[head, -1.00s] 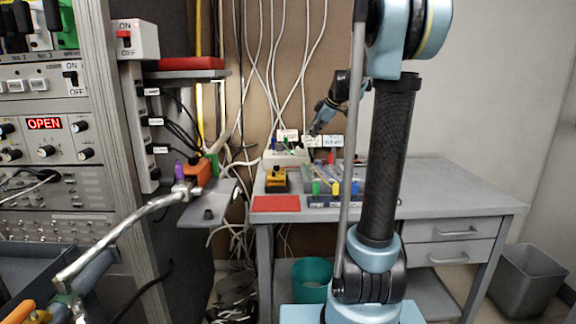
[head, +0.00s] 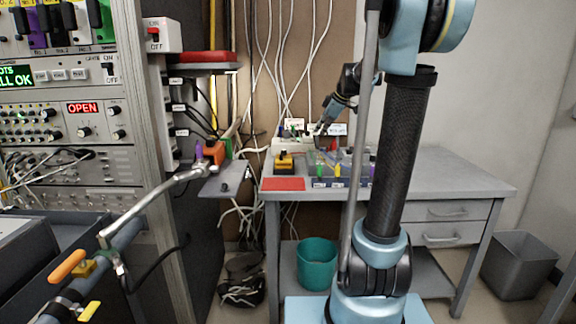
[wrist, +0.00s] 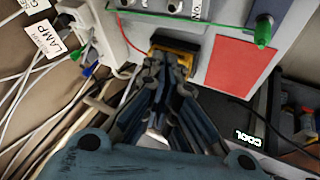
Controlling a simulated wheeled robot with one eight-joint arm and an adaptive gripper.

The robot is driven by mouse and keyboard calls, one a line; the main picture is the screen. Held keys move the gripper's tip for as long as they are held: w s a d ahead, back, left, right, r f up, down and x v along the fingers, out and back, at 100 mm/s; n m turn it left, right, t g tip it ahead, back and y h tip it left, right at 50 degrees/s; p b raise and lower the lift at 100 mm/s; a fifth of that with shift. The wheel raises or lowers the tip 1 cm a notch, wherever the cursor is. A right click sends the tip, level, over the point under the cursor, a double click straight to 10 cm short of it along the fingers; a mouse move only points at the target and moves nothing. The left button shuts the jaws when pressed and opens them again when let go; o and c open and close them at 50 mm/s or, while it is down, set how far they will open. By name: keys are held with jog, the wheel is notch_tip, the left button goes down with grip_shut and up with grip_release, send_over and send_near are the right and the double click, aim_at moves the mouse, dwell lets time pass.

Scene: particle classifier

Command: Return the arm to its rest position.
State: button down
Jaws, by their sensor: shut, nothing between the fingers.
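My arm reaches over the grey workbench (head: 440,185) at the back. My gripper (head: 319,131) shows small in the head view, above the bench near the white socket box. In the wrist view, my gripper (wrist: 165,72) has its dark blue fingers drawn together, with nothing seen between them. A yellow and black block (wrist: 178,48) lies beyond the fingertips in that view. The block (head: 284,162) stands on the bench in the head view. I cannot tell the exact gap between fingertips and block.
A red mat (head: 284,184) lies at the bench's front left. Bins with coloured handles (head: 337,170) stand beside it. White cables (head: 262,60) hang behind. An instrument rack (head: 75,130) stands left. A teal bin (head: 316,262) is under the bench. The bench's right side is clear.

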jog(key=s+d+f+m+g+h, duration=0.1)
jog(key=s+f+m, duration=0.4)
jog(key=s, duration=0.8)
jog(key=s+d+f+m+g+h, duration=0.1)
jog(key=s+f+m, duration=0.4)
jog(key=s+f, duration=0.5)
jog(key=s+d+f+m+g+h, duration=0.1)
jog(key=s+f+m, duration=0.4)
jog(key=s, duration=1.1)
notch_tip(320, 180, down, 3)
jog(key=d+h, duration=0.1)
jog(key=d, duration=0.1)
jog(key=shift+s+d, duration=0.4)
jog(key=shift+r, duration=0.1)
